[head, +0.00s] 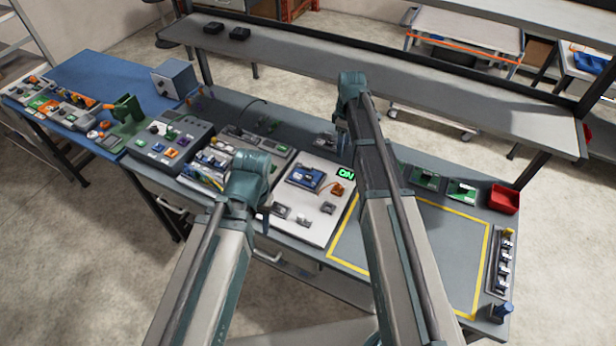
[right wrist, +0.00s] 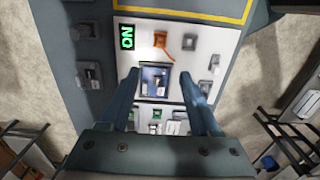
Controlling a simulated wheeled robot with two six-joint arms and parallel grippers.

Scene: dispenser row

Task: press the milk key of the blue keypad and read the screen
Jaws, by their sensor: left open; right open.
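The blue keypad (head: 304,177) lies on a white panel (head: 309,228) near the middle of the bench. In the right wrist view the keypad (right wrist: 155,80) shows between my right fingers; its key labels are too small to read. A small black screen (head: 346,174) with green characters, apparently "ON", sits right of the keypad; it also shows in the right wrist view (right wrist: 126,37). My right gripper (right wrist: 160,74) is open and empty above the panel; contact with the keypad cannot be told. My left gripper (head: 265,218) is open, near the panel's front left edge.
An orange part (head: 337,189) and several grey switches share the panel. Grey and dark control boxes (head: 171,141) crowd the bench to the left. A yellow-outlined area (head: 445,250) to the right looks clear, with a red bin (head: 503,198) beyond it. A raised shelf (head: 440,85) runs behind.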

